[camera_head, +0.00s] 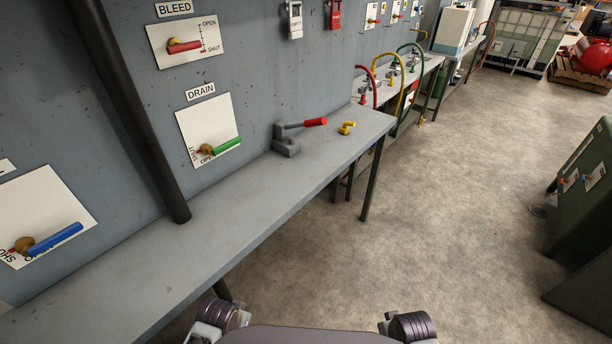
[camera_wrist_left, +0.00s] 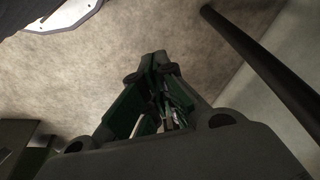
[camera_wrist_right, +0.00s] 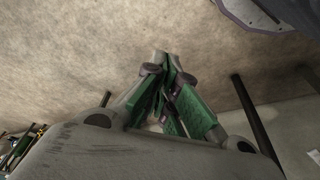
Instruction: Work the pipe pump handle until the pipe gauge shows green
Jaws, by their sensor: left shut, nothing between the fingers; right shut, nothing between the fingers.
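A small grey hand pump (camera_head: 286,142) stands on the grey bench against the wall in the head view. Its lever sticks out to the right, slightly raised, and ends in a red grip (camera_head: 315,122). I take this for the pipe pump handle. I cannot make out a pipe gauge in any view. My left gripper (camera_wrist_left: 156,62) is shut and empty over bare floor in the left wrist view. My right gripper (camera_wrist_right: 164,62) is shut and empty over floor in the right wrist view. Neither gripper touches the pump.
A small yellow fitting (camera_head: 347,128) lies right of the pump. A dark vertical pipe (camera_head: 140,110) stands at the bench (camera_head: 215,215). Wall panels carry a red BLEED lever (camera_head: 184,46), a green DRAIN lever (camera_head: 225,146) and a blue lever (camera_head: 55,239). Floor (camera_head: 430,220) right of the bench is clear.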

